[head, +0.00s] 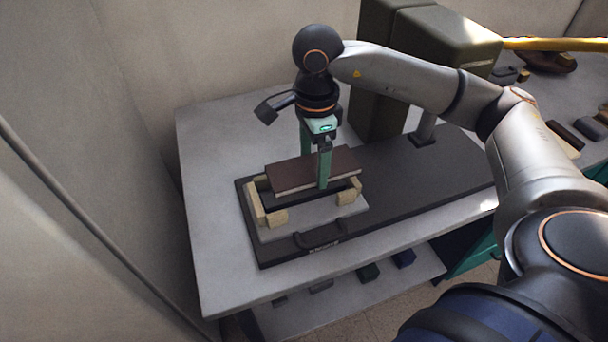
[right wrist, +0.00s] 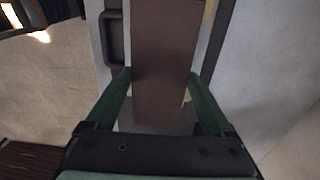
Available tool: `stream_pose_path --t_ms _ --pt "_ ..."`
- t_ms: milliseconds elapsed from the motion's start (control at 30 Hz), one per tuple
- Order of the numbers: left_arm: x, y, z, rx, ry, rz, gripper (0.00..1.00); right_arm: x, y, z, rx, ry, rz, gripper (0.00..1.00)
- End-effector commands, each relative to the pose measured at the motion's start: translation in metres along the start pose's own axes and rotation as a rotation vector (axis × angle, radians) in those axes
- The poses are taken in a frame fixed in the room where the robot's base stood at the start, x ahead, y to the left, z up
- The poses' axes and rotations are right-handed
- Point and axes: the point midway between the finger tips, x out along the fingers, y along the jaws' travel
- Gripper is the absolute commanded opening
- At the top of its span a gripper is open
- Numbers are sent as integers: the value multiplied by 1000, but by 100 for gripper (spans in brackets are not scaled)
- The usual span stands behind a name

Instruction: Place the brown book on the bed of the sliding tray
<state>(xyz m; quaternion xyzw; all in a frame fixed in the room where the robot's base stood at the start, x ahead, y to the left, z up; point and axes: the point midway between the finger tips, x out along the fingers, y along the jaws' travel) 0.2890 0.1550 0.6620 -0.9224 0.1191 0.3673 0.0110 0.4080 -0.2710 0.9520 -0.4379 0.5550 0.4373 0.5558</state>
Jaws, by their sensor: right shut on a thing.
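The brown book (head: 290,174) is held level by my right gripper (head: 316,172), whose two green fingers press on its long sides. The book also fills the middle of the right wrist view (right wrist: 165,62), with a finger on each side of it. In the head view it is over the sliding tray (head: 290,222), a light grey bed with cream corner blocks and a dark front handle. The book appears slightly above the tray bed; the far part of the bed is hidden under it. My left gripper is not in view.
The tray sits on a dark base plate (head: 420,190) on a grey table (head: 215,250). A large olive-green machine body (head: 380,90) stands behind and to the right. Several small objects lie at the far right. A shelf (head: 340,300) is below the table.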

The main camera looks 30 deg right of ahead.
Motion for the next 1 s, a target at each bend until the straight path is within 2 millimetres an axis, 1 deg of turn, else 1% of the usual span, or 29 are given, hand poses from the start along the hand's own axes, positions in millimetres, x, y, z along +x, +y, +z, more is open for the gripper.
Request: stream_pose_path --t_ms 33,267,333,400,500,733,867,900,1000 --pt "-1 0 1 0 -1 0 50 6 -2 4 -2 -1 2 22" --pt "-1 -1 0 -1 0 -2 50 18 -8 13 -1 0 1 22" --pt "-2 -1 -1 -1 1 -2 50 26 -10 16 0 0 2 22" --pt "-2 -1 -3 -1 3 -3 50 38 -9 15 0 1 3 22" --pt "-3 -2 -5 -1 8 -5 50 50 -9 15 0 0 2 22" --pt "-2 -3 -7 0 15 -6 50 52 -10 15 -1 -1 -1 22" --pt "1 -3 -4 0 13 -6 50 56 -10 15 0 -1 -1 22" --pt "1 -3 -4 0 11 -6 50 56 -10 15 0 0 -1 89" --pt "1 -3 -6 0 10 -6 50 55 -9 15 0 0 0 100"
